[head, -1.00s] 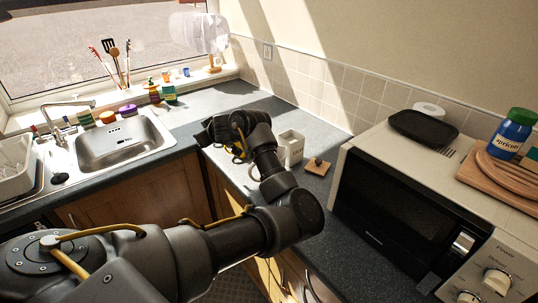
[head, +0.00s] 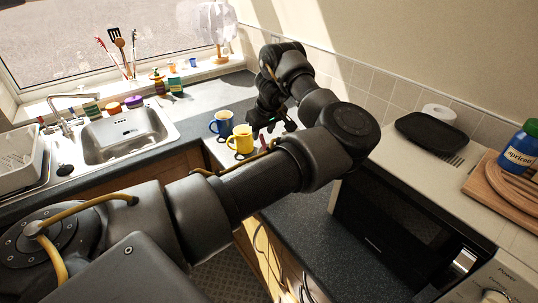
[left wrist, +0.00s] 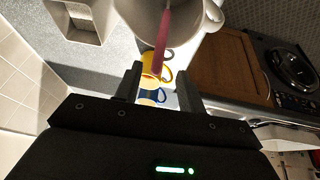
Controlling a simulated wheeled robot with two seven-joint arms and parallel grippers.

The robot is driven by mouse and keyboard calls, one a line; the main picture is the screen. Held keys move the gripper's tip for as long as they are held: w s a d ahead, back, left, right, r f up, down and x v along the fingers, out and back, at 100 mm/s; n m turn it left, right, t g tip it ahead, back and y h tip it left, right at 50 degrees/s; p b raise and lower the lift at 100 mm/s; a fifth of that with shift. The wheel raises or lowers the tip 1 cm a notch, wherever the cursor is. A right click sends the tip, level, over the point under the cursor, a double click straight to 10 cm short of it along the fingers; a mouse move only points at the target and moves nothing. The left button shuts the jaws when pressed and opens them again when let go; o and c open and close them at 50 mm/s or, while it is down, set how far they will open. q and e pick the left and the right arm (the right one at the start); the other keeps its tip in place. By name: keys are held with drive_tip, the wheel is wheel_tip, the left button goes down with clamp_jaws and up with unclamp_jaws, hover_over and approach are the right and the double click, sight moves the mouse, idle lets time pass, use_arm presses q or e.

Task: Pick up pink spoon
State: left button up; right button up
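In the left wrist view my left gripper (left wrist: 160,72) is open, one finger on each side of the spoon's end. I cannot tell whether a finger touches it. My right gripper is in neither view.
A yellow mug (head: 240,139) and a blue mug (head: 222,123) stand close to the left of the gripper. A pale square holder (left wrist: 98,34) is nearby in the wrist view. The microwave (head: 380,215) stands at right; the sink (head: 125,135) is at left.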

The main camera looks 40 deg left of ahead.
sight(262, 138)
use_arm(q)
drive_tip(key=shift+x, duration=1.05)
drive_tip(key=shift+w+f+p, duration=0.1)
drive_tip(key=shift+f+p, duration=0.05)
drive_tip(key=shift+p, duration=0.35)
drive_tip(key=p+x, duration=0.2)
drive_tip(key=x, duration=0.2)
drive_tip(key=shift+w, duration=0.1)
drive_tip(key=shift+w+a+f, duration=0.1)
drive_tip(key=shift+a+f, duration=0.1)
drive_tip(key=shift+f, duration=0.15)
drive_tip(key=shift+d, duration=0.1)
clamp_jaws()
